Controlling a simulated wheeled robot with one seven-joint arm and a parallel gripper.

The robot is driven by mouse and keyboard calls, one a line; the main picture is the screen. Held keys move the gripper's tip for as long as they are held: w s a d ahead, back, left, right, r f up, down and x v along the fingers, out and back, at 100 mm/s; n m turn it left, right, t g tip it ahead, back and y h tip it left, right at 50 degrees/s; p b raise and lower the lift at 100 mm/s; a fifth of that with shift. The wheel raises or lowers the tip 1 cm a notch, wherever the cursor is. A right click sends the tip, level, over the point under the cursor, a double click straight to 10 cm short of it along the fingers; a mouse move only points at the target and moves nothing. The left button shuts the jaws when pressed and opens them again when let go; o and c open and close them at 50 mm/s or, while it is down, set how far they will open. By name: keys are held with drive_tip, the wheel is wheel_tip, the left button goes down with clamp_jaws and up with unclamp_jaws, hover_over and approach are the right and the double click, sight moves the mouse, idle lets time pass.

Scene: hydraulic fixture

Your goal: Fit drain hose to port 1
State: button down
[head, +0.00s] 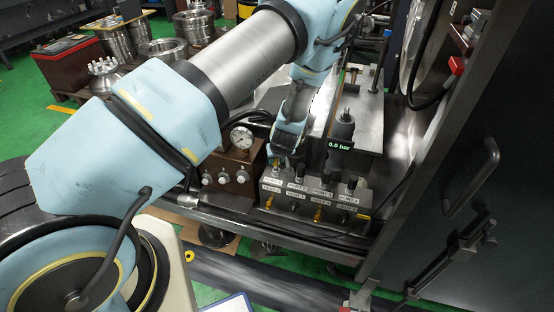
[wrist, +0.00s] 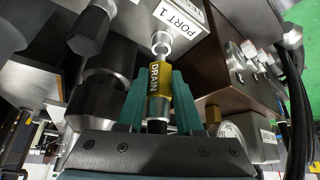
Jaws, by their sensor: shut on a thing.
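In the wrist view my gripper (wrist: 158,92) has teal fingers shut on the drain hose end (wrist: 158,78), a silver fitting with a yellow DRAIN tag. Its tip points at a silver ring-shaped fitting (wrist: 162,41) beside the PORT 1 label (wrist: 180,22) on the metal block. The two are in line and very close; I cannot tell whether they touch or are joined. In the head view my gripper (head: 284,152) is low over the left end of the port block (head: 316,204), and the arm hides most of the hose.
A 0.0 bar readout (head: 340,145) stands on a dark post just behind the block. A brown box with a dial gauge (head: 241,137) and knobs is close on the left. A dark cabinet door (head: 480,190) with a handle bounds the right.

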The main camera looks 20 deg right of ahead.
drive_tip(key=shift+f+b, duration=1.15)
drive_tip(key=shift+f, duration=0.35)
idle(0.4)
drive_tip(key=shift+c, duration=2.4)
unclamp_jaws()
drive_tip(key=b+v, duration=0.2)
drive_tip(key=v, duration=0.9)
drive_tip(key=w+a+r+n+g, duration=0.1)
drive_tip(key=a+r+g, duration=0.1)
drive_tip(key=a+r, duration=0.55)
drive_tip(key=w+a+r+n+g, duration=0.15)
drive_tip(key=a+r, duration=0.35)
drive_tip(key=a, duration=0.6)
drive_tip(key=s+a+r, duration=0.3)
drive_tip(key=a+r, duration=0.1)
drive_tip(key=a, duration=0.4)
drive_tip(key=s+a+r+m+y, duration=0.1)
drive_tip(key=s+a+r, duration=0.3)
drive_tip(key=a, duration=0.4)
drive_tip(key=shift+a+g, duration=0.3)
drive_tip(key=shift+g, duration=0.05)
